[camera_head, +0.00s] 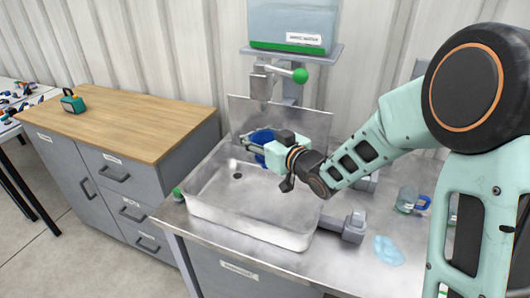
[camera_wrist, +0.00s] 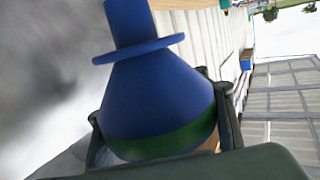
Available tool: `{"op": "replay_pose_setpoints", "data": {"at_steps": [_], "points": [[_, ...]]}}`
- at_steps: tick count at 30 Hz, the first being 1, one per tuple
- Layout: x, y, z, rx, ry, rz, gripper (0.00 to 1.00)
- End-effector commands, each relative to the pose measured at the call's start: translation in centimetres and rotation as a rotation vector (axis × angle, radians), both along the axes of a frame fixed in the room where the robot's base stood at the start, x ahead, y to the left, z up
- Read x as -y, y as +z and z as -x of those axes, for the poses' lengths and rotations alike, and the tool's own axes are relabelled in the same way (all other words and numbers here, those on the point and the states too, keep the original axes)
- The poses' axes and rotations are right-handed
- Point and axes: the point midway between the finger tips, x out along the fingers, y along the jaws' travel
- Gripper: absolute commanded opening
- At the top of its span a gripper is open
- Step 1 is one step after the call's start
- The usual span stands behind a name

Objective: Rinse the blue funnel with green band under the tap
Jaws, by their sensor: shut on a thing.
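My gripper (camera_head: 262,150) is shut on the blue funnel (camera_head: 260,136) and holds it above the metal sink basin (camera_head: 255,237). In the wrist view the blue funnel (camera_wrist: 155,85) sits between my two fingers, its green band (camera_wrist: 165,142) near the gripper and its narrow spout pointing away. The tap (camera_head: 262,82), with a green-knobbed lever (camera_head: 300,75), is above the funnel near the back of the sink. Much of the funnel is hidden by my gripper in the head view. No water stream can be made out.
A clear water tank (camera_head: 292,22) stands on a shelf above the tap. A clear jug with a blue handle (camera_head: 411,200) and a pale blue puddle-like patch (camera_head: 388,250) are on the counter at right. A wooden-topped cabinet (camera_head: 120,122) stands at left.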

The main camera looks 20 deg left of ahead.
Motion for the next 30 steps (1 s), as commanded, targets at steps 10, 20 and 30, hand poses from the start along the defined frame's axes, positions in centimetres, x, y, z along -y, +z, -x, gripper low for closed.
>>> {"op": "replay_pose_setpoints", "data": {"at_steps": [10,20,30], "points": [[-0.2,0.0,0.3,0.001,0.0,0.001,0.16],[0.9,0.0,2.7,0.001,-0.001,0.001,0.16],[2.1,0.0,5.1,0.001,-0.001,0.001,0.16]]}}
